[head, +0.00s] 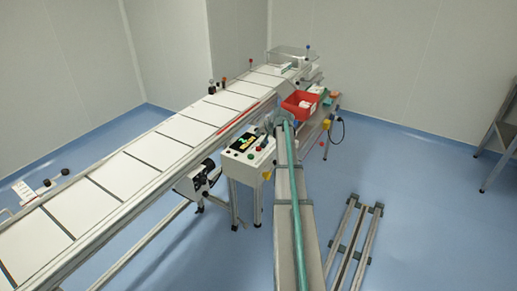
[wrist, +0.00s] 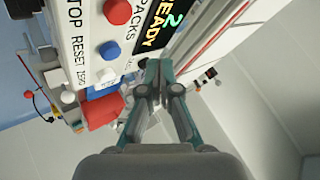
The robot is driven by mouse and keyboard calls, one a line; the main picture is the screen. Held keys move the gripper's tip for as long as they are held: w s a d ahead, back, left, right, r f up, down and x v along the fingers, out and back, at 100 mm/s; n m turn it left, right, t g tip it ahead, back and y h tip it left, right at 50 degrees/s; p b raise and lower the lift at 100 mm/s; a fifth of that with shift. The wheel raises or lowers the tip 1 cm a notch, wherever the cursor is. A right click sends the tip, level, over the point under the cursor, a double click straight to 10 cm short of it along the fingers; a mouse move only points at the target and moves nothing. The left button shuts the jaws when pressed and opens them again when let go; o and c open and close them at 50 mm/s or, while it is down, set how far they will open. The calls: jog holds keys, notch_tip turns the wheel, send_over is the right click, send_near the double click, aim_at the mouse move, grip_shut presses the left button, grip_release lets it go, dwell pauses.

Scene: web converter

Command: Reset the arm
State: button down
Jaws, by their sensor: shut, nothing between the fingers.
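My gripper (wrist: 158,70) is shut and empty in the wrist view, its two fingertips together. They appear close to the lower edge of the control panel's dark display; whether they touch it I cannot tell. In the head view my teal arm (head: 294,200) reaches up from the bottom edge to beside the control box (head: 248,153). The gripper itself is hard to make out there. In the wrist view the panel carries a red button (wrist: 118,12), a blue button (wrist: 109,50) and a white button (wrist: 106,76).
A long conveyor (head: 180,130) with white panels runs diagonally behind the control box. A red bin (head: 296,104) stands just past my arm's end. Metal rails (head: 355,245) lie on the floor at the right. A shelf (head: 497,135) stands far right; floor between is clear.

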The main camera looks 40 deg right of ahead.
jog(key=shift+a, duration=0.1)
jog(key=s+a+f+n+g+y, duration=0.15)
jog(key=a+f, duration=0.35)
jog(key=a, duration=0.6)
jog(key=s+a+f+n+g, duration=0.25)
jog(key=a+f, duration=0.35)
jog(key=a, duration=0.5)
jog(key=s+a+f+n+g, duration=0.2)
jog(key=s+a+f, duration=0.2)
jog(key=s+a, duration=0.45)
jog(key=s+a+f+n+g, duration=0.1)
jog(key=s+a+f, duration=0.45)
jog(key=a, duration=0.65)
jog(key=s+a+f+n+g+h, duration=0.1)
jog(key=s+a, duration=0.2)
jog(key=s, duration=0.3)
jog(key=s+a+f+n+g, duration=0.1)
jog(key=s+a+n, duration=0.1)
jog(key=s+a, duration=0.25)
jog(key=s+f+g, duration=0.3)
jog(key=s+f, duration=0.6)
jog(key=s, duration=0.5)
jog(key=s+f+g, duration=0.4)
jog(key=s+f, duration=0.5)
jog(key=s, duration=0.6)
jog(key=shift+s+d+f, duration=0.15)
jog(key=shift+s+d, duration=0.15)
jog(key=shift+d, duration=0.05)
